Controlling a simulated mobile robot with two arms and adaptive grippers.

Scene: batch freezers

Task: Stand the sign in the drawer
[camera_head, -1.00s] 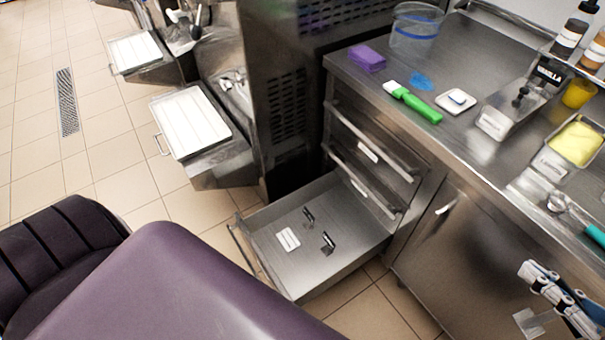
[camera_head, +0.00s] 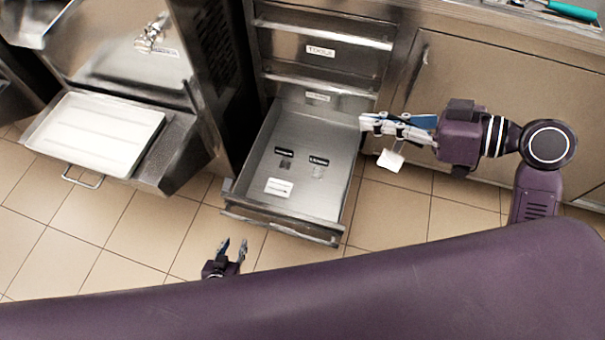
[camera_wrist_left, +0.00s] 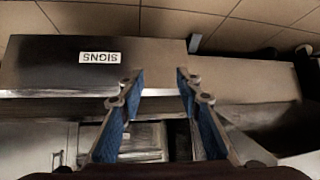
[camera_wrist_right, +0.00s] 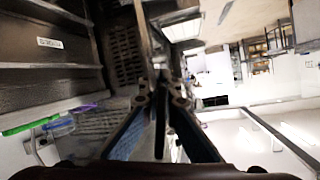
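A small white sign (camera_head: 391,160) hangs tilted below my right gripper (camera_head: 366,123), which is shut on it beside the drawer's right wall. In the right wrist view the right fingers (camera_wrist_right: 161,85) close around a thin dark edge. The steel drawer (camera_head: 312,200) is pulled open. Inside it are two small dark-topped signs (camera_head: 284,153) (camera_head: 318,160), which seem to stand, and a white sign (camera_head: 279,187) nearer the front. My left gripper (camera_head: 233,244) is open and empty, in front of the drawer's left side.
Shut drawers (camera_head: 320,50) rise above the open one, one labelled like "TOOLS". A cupboard door (camera_head: 470,95) is at the right. A freezer with a white tray (camera_head: 95,132) stands at the left. Tiled floor (camera_head: 150,240) is clear in front.

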